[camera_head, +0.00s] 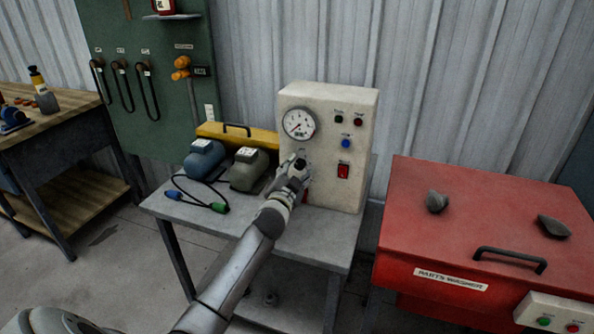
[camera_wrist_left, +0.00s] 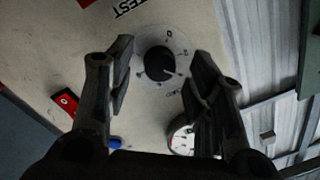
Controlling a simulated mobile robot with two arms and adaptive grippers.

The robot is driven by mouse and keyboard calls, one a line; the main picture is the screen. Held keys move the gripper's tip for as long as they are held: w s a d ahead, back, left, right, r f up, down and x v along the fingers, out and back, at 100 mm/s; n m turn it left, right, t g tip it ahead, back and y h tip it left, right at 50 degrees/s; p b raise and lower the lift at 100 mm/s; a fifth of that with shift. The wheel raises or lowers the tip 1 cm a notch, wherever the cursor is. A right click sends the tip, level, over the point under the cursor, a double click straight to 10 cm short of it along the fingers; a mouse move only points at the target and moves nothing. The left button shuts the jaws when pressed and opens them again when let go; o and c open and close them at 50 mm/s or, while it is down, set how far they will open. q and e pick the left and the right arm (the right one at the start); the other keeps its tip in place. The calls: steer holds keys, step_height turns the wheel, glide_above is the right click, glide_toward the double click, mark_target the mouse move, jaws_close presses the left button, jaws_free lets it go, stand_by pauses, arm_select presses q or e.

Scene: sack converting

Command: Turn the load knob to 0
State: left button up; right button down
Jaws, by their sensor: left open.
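The load knob (camera_wrist_left: 160,63) is a round black knob on a pale grey dial plate with marks around it. In the left wrist view it sits between the two open fingers of my left gripper (camera_wrist_left: 160,85), apart from both. A "0" shows on the dial plate near its upper right edge. The knob is on the front of a beige test box (camera_head: 343,110); in the head view my left gripper (camera_head: 298,163) is in front of it and hides most of it. My right gripper is not in view.
The box carries a gauge (camera_head: 299,123), small buttons and a red switch (camera_head: 343,171). On the grey table (camera_head: 310,230) beside it are two motors (camera_head: 204,158), a yellow case (camera_head: 238,135) and a cable. A red parts washer (camera_head: 490,215) stands at right.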

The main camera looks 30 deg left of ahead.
arm_select(q)
steer(key=shift+w, duration=0.2)
steer(key=c, duration=1)
steer(key=shift+c, duration=0.2)
